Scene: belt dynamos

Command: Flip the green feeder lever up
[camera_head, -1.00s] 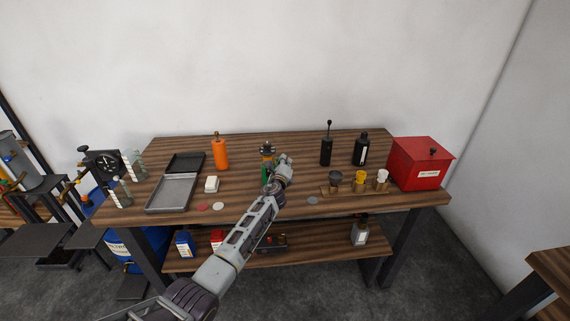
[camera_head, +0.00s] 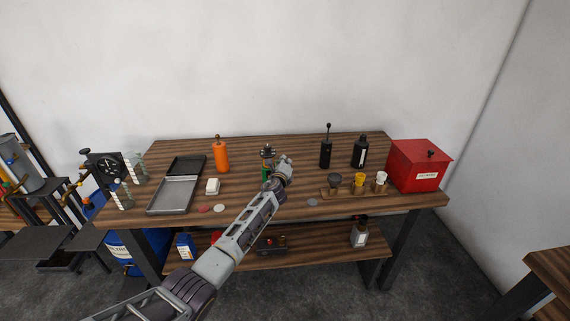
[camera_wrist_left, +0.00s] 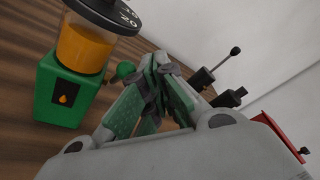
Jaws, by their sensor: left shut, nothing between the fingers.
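The green feeder (camera_wrist_left: 60,95) stands upright on the table in the left wrist view, with an amber reservoir (camera_wrist_left: 84,45) and a black numbered cap. Its small round green lever knob (camera_wrist_left: 123,70) sticks out from its right side, close to my fingers. In the head view the feeder (camera_head: 266,172) is partly hidden by my left arm. My left gripper (camera_wrist_left: 160,68) is shut and empty, just right of the knob; I cannot tell whether they touch. In the head view this gripper (camera_head: 284,164) is beside the feeder's right side. My right gripper is not in view.
A black lever device (camera_head: 326,152), a dark bottle (camera_head: 360,152), a wooden stamp rack (camera_head: 345,193) and a red box (camera_head: 415,170) are to the right. A grey tray (camera_head: 174,195) lies left.

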